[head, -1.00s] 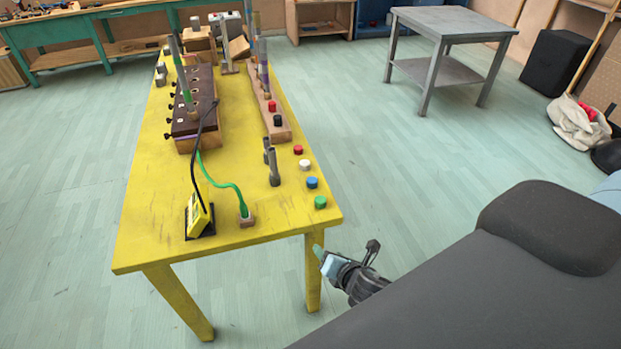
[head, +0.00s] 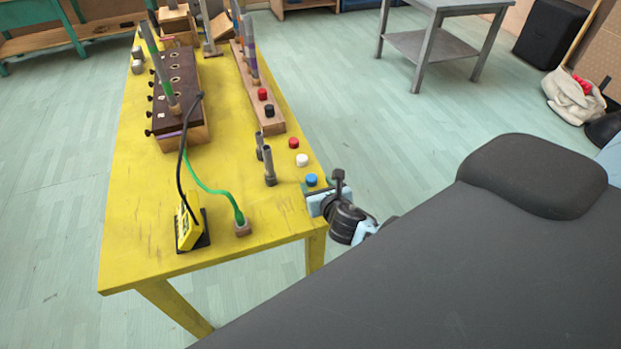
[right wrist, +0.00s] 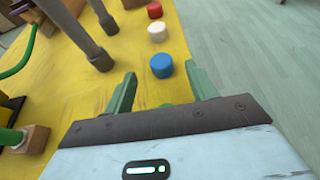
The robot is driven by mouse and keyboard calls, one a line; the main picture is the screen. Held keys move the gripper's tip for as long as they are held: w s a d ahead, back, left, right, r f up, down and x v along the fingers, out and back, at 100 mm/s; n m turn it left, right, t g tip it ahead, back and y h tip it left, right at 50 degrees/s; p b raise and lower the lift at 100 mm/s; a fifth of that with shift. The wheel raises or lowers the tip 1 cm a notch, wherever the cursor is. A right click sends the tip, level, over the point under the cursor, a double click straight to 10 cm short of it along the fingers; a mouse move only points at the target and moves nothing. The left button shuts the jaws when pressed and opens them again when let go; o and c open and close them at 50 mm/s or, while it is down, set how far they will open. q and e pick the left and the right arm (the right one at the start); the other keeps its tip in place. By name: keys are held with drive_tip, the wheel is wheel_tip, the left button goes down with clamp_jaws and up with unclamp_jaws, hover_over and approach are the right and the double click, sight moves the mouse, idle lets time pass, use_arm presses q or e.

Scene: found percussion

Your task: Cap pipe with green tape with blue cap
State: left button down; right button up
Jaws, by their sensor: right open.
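The blue cap (head: 311,180) stands on the yellow table near its right front corner. In the right wrist view the blue cap (right wrist: 161,66) is just ahead, between the lines of the fingertips. My right gripper (head: 318,190) is open and empty at the table's right edge, beside the blue cap; its green fingers (right wrist: 160,82) are spread apart. A grey pipe with green tape (head: 158,62) stands tilted at the dark brown block (head: 177,90), toward the table's far left. My left gripper is not in view.
Two short grey pipes (head: 269,165) stand left of the caps.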

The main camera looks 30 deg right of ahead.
sight(312, 179)
drive_tip(key=shift+w+f, duration=0.2)
drive_tip(key=shift+w, duration=0.1)
drive_tip(key=shift+w+d, duration=0.1)
drive_tip(key=shift+w, duration=0.1)
drive_tip(key=shift+b+x, duration=0.4)
drive_tip(key=shift+x, duration=2)
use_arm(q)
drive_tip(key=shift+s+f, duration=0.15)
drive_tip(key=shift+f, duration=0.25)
